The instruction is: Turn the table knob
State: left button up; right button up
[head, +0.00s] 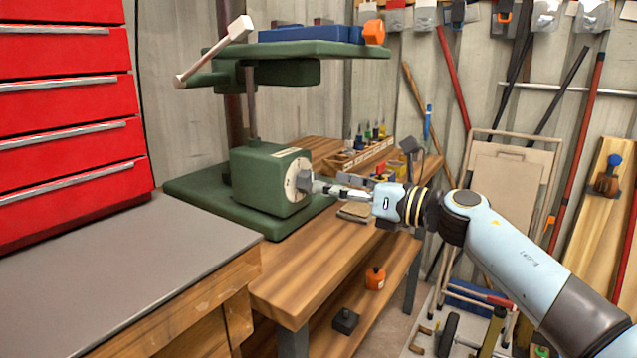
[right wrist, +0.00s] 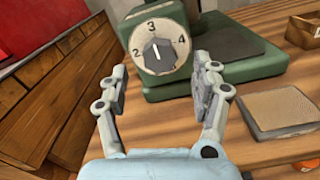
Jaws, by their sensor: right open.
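The table knob (right wrist: 158,54) is a dark grey grip on a round cream dial (right wrist: 147,35) marked 2, 3 and 4. Its white pointer line points up, close to the 3. In the head view the knob (head: 304,181) sits on the front face of the green machine base (head: 262,180). My right gripper (right wrist: 160,82) is open and empty, with its fingers spread to either side below the dial. In the head view my right gripper (head: 322,187) is very close to the knob; I cannot tell whether it touches. My left gripper is not in view.
The green machine stands on a wooden workbench (head: 290,275). A grey-topped bench (head: 130,260) and a red drawer cabinet (head: 70,110) are at left. A flat tan block (right wrist: 280,108) lies right of the gripper. A tool rack (head: 365,158) stands behind.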

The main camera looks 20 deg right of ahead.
aim_at(312, 181)
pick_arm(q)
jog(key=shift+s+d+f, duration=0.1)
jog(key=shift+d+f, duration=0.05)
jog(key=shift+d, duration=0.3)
pick_arm(e)
jog(key=x, duration=0.4)
jog(key=shift+w+a, duration=0.1)
jog(key=shift+a, duration=0.1)
jog(key=c, duration=1.2)
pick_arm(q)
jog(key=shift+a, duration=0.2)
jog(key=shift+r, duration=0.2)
